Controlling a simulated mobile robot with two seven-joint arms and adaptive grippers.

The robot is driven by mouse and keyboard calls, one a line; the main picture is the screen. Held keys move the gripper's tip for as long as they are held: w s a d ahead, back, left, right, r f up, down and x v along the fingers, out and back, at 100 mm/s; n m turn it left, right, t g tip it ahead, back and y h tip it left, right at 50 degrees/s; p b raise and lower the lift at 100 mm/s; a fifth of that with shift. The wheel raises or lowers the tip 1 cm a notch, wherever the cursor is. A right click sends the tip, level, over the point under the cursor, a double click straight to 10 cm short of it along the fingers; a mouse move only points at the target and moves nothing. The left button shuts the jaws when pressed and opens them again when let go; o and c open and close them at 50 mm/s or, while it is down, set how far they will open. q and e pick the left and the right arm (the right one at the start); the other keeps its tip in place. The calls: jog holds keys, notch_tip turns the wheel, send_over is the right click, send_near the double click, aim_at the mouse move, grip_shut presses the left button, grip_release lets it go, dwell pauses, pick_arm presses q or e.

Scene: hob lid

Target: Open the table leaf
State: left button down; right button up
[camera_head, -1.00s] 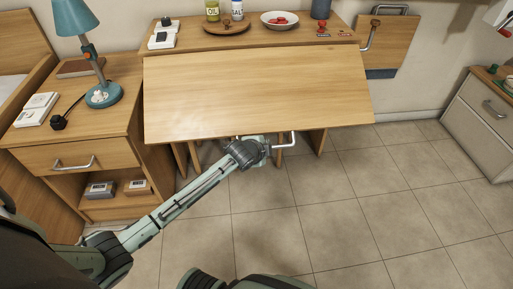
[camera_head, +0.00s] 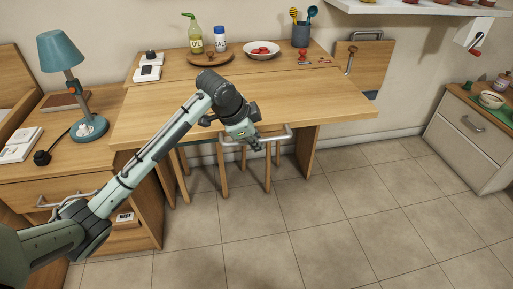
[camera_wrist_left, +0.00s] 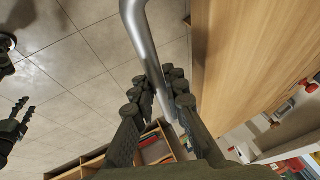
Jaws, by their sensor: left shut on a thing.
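The table leaf (camera_head: 310,98) is a wide wooden panel at the front of the table, close to level, with its front edge showing. A silver bar handle (camera_head: 281,136) runs along that edge. My left gripper (camera_head: 250,138) is at the handle, its arm reaching across the leaf's left part. In the left wrist view the fingers (camera_wrist_left: 160,98) are closed around the handle bar (camera_wrist_left: 140,35), with the leaf (camera_wrist_left: 245,60) to the right. A dark jointed shape at the left of that view looks like my right gripper (camera_wrist_left: 18,123); its opening is unclear.
The table's back part holds a bowl (camera_head: 262,50), an oil bottle (camera_head: 195,34) and a utensil pot (camera_head: 301,35). A bedside cabinet with a blue lamp (camera_head: 62,52) stands left. Stool legs (camera_head: 222,170) stand under the leaf. Tiled floor (camera_head: 330,215) in front is clear.

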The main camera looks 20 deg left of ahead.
pick_arm(q)
jog(key=shift+s+d+f, duration=0.15)
jog(key=c, duration=1.8)
grip_release()
jog(key=shift+c, duration=0.2)
jog(key=shift+r, duration=0.4)
jog(key=v, duration=1.1)
jog(key=shift+s, duration=0.2)
jog(key=shift+a+r, duration=0.15)
jog(key=shift+a, duration=0.1)
